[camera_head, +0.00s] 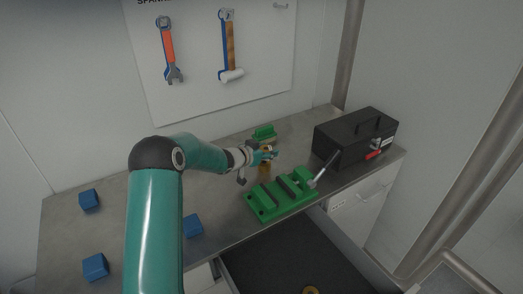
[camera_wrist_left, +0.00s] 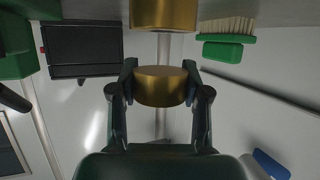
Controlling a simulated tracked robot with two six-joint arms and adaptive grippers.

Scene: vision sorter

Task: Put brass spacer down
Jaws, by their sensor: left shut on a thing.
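My left gripper (camera_head: 267,155) is shut on a brass spacer, a short brass cylinder (camera_wrist_left: 161,86) that shows between its two fingers in the left wrist view. In the head view a brass piece (camera_head: 265,171) shows just below the gripper. A grey vertical bar shows behind the spacer; I cannot tell whether they touch. My right gripper is out of view.
A black toolbox (camera_head: 355,138) stands at the right of the bench. A green brush (camera_head: 264,132) is at the back. Blue blocks (camera_head: 89,200) lie on the left part. An open drawer (camera_head: 275,255) at the front holds a brass ring (camera_head: 311,290).

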